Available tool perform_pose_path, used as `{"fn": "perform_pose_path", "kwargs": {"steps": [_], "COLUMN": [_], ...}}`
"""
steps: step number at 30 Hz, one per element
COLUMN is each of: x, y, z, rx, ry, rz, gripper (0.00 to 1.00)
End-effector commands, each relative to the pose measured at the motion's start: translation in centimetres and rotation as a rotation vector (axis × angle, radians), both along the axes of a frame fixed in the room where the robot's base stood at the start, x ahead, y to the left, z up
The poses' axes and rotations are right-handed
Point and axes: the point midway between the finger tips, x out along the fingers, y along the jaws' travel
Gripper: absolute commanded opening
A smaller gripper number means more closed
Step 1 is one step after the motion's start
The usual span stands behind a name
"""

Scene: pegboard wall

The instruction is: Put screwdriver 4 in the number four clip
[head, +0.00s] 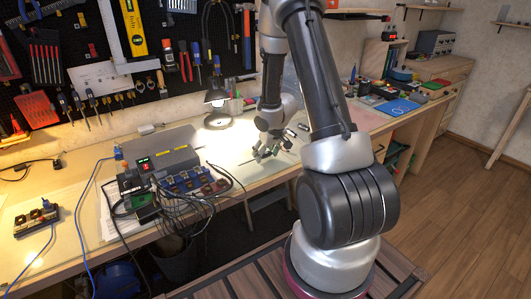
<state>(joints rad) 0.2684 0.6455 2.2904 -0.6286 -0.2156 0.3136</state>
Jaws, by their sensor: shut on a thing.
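My gripper (266,153) is low over the lit middle of the workbench, left of my arm's column. It is shut on what looks like a screwdriver (244,163), whose thin dark shaft points left from the fingers. Its handle is mostly hidden by the fingers, and I cannot read a number on it. A row of small clips (124,97) is on the pegboard (150,91) under a white sheet, with several hand tools hanging to its left. The clip numbers are too small to read, so I cannot tell which is number four.
A grey power unit (172,160) with many loose cables stands on the bench left of my gripper. A desk lamp (217,108) stands behind it. Boxes and a blue item (398,106) crowd the right bench.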

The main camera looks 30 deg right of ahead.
Motion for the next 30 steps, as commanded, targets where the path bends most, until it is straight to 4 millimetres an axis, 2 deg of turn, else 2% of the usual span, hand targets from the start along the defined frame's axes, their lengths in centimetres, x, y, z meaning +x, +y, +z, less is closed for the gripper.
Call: {"fn": "perform_pose_path", "kwargs": {"steps": [10,11,13,14,25,30], "x": [0.0,0.0,0.0,0.0,0.0,-0.8], "y": [0.0,0.0,0.0,0.0,0.0,-0.2], "z": [-0.3,-0.3,-0.3,-0.3,0.0,2.1], "rx": [0.000,0.000,0.000,0.000,0.000,-0.001], "ry": [0.000,0.000,0.000,0.000,-0.001,-0.003], "rz": [-0.001,-0.001,-0.001,0.000,0.000,0.000], "gripper": [0.32,0.66,0.79,0.82,0.82,0.82]}}
